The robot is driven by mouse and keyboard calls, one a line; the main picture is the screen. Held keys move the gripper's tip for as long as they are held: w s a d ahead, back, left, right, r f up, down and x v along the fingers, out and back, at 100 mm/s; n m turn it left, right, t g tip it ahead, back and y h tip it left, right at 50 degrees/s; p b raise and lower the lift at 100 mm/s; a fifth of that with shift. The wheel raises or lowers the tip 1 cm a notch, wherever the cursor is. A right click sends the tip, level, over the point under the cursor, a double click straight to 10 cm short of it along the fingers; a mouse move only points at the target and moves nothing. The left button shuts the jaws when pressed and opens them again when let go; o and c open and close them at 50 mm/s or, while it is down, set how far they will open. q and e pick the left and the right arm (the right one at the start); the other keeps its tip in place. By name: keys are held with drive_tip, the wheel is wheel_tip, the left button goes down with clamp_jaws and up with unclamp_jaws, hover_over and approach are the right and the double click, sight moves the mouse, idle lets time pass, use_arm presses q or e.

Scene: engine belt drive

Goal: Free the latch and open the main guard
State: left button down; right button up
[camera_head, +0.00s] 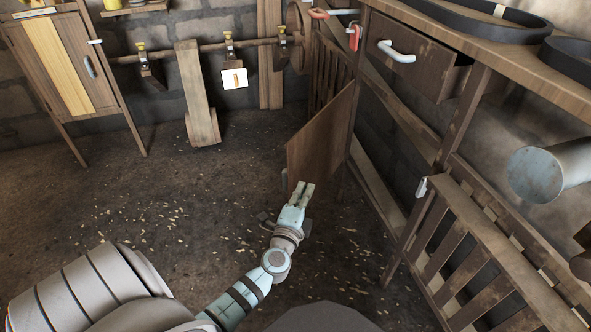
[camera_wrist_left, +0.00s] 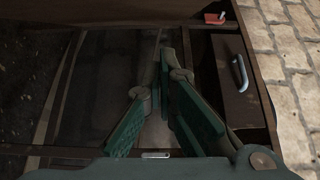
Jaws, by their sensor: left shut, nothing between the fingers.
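A brown wooden panel (camera_head: 318,140) stands out at an angle from the bench's left post, like a swung door or guard. I cannot tell for sure that it is the main guard. My left gripper (camera_head: 303,192) is just in front of its lower edge; contact is unclear. Its fingers are shut and empty, and also show in the left wrist view (camera_wrist_left: 161,45). A slatted guard (camera_head: 470,265) is at the lower right, with a small pale latch-like piece (camera_head: 421,187) at its upper left corner. My right gripper is not in view.
The bench has a drawer (camera_head: 405,62) with a white handle, which also shows in the left wrist view (camera_wrist_left: 240,73). A red padlock-like piece (camera_head: 354,38) hangs near its corner. A cabinet (camera_head: 60,65) stands at left. The floor left of the panel is largely clear.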

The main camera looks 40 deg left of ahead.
use_arm(q)
drive_tip(key=w+a+b, duration=0.1)
drive_tip(key=w+a, duration=0.3)
drive_tip(key=a, duration=0.2)
drive_tip(key=shift+w+a, duration=0.15)
drive_tip(key=shift+w, duration=0.25)
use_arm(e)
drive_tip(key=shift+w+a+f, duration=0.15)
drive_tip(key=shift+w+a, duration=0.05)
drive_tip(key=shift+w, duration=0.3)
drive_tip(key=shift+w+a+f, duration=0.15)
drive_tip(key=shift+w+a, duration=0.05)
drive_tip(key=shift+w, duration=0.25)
